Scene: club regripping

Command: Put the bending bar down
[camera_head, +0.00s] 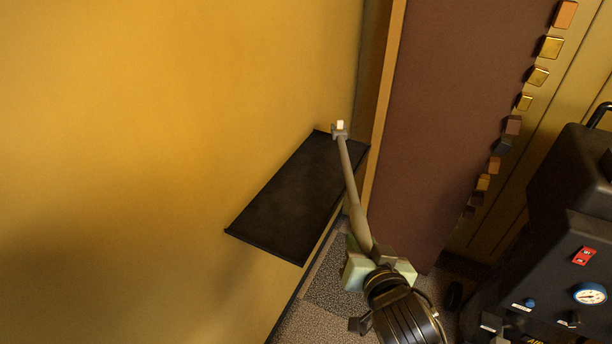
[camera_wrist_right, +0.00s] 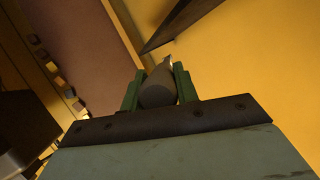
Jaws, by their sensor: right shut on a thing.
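The bending bar (camera_head: 348,165) is a long grey-brown bar with a thicker grip end and a small pale-tipped head (camera_head: 340,127). My right gripper (camera_head: 370,250) is shut on its thick end, and the bar points away from me. In the head view its far part overlaps the right end of a dark shelf (camera_head: 280,200) on the yellow wall; I cannot tell whether it touches. The right wrist view shows the bar's rounded butt (camera_wrist_right: 158,90) between the green fingers, with a dark shelf corner (camera_wrist_right: 170,28) beyond. My left gripper is not in view.
A brown panel (camera_head: 450,110) with a light wooden edge stands right of the shelf. Several small coloured blocks (camera_head: 540,75) line its right side. A dark machine with a gauge (camera_head: 590,294) stands at the lower right. The shelf's visible surface is bare.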

